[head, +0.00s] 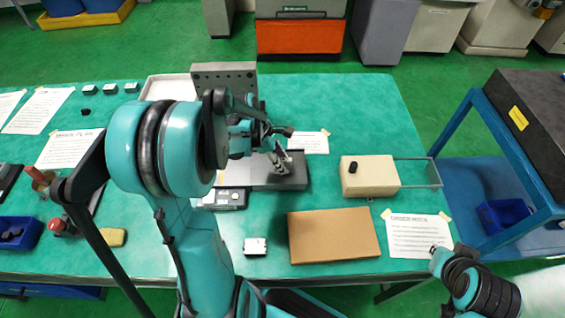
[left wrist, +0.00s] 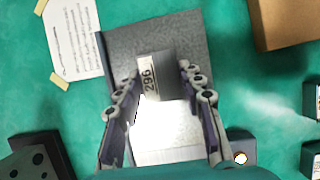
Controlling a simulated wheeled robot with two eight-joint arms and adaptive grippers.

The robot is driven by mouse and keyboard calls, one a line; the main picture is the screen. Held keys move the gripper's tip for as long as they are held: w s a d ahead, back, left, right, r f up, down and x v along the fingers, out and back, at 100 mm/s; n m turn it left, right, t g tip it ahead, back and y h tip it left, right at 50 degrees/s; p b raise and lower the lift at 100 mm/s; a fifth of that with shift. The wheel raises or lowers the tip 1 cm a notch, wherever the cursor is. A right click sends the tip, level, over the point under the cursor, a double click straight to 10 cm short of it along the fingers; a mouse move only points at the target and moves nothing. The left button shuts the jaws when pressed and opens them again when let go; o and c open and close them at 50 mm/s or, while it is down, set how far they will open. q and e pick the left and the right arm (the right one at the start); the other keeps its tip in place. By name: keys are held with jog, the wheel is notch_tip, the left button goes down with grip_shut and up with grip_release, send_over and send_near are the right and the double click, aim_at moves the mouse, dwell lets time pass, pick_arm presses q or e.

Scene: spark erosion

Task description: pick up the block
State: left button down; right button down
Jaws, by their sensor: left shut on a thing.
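The block (left wrist: 158,72) is small and grey, with a white label reading 296. In the left wrist view it sits between the fingertips of my left gripper (left wrist: 161,78), which is shut on it. In the head view my left gripper (head: 280,148) is over the grey plate (head: 293,178) near the middle of the table. The block shows there only as a small grey piece, partly hidden by the fingers. I cannot tell whether it touches the plate. My right gripper (head: 440,256) is at the lower right by the table's front edge; its fingers are too small to read.
A brown box (head: 333,235) and a beige block-shaped case (head: 369,176) stand right of the plate. A perforated steel angle plate (head: 224,78) stands behind. A small white-topped item (head: 255,246) lies near the front edge. The green table (head: 360,108) is clear at the back right.

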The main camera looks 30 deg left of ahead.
pick_arm(q)
jog(key=shift+r+p, duration=0.3)
jog(key=shift+r, duration=0.2)
notch_tip(320, 180, up, 4)
jog(key=shift+d+f+p, duration=0.1)
jog(key=shift+d+p, duration=0.05)
jog(key=shift+p, duration=0.85)
jog(key=s+d+r+p, duration=0.4)
jog(key=s+d+r, duration=0.15)
jog(key=d, duration=0.35)
send_over(288, 162)
jog(key=s+a, duration=0.1)
jog(key=a, duration=0.1)
notch_tip(288, 162, down, 6)
jog(key=shift+s+d+f, duration=0.1)
jog(key=shift+f, duration=0.05)
notch_tip(288, 162, down, 3)
jog(key=shift+f+b, duration=0.1)
jog(key=shift+b, duration=0.45)
jog(key=shift+f, duration=0.35)
